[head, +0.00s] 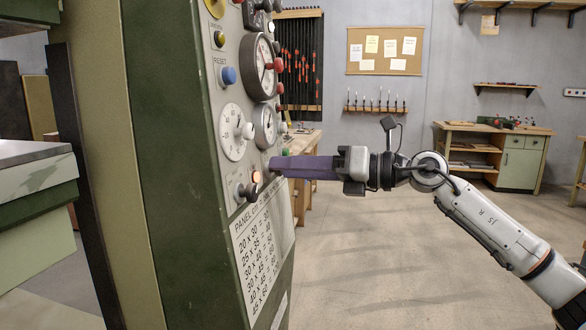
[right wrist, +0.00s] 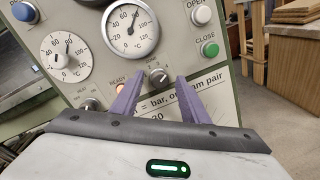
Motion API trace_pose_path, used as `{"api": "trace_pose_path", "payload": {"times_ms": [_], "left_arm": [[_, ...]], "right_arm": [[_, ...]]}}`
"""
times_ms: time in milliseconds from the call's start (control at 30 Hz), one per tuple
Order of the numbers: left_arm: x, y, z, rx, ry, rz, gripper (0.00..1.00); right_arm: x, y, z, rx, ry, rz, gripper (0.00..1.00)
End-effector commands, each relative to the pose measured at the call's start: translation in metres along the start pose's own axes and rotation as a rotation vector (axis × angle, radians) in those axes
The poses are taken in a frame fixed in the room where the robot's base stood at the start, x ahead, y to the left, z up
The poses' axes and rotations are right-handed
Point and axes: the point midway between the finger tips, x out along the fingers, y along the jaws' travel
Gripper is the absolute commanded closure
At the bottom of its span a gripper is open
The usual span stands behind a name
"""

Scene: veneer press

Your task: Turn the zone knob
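The zone knob (right wrist: 157,76) is a small dark knob with a light pointer mark, set on the press's pale panel with numbers around it. It shows in the right wrist view between the purple fingertips of my right gripper (right wrist: 160,81). The fingers are apart, one on each side of the knob, and I cannot tell whether either touches it. In the head view my right gripper (head: 274,164) reaches in from the right up to the panel face, and its fingers hide the knob there. My left gripper is in neither view.
Close by on the panel are an orange ready lamp (right wrist: 120,87), a heat switch (right wrist: 90,104), a white temperature dial (right wrist: 66,58), a round gauge (right wrist: 130,32) and a green close button (right wrist: 209,48). Floor to the right is clear up to a green cabinet (head: 518,163).

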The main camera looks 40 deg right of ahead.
Motion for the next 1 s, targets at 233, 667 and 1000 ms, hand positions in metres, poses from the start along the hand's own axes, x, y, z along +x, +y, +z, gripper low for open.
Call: {"api": "trace_pose_path", "payload": {"times_ms": [233,667,1000], "left_arm": [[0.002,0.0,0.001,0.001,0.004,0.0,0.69],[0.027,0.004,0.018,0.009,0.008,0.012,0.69],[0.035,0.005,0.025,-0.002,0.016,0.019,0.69]], "right_arm": [[-0.004,-0.001,-0.001,0.0,0.0,-0.001,0.59],[-0.055,-0.004,-0.006,-0.001,0.001,-0.001,0.59],[-0.095,-0.001,-0.001,0.0,-0.001,0.002,0.59]]}}
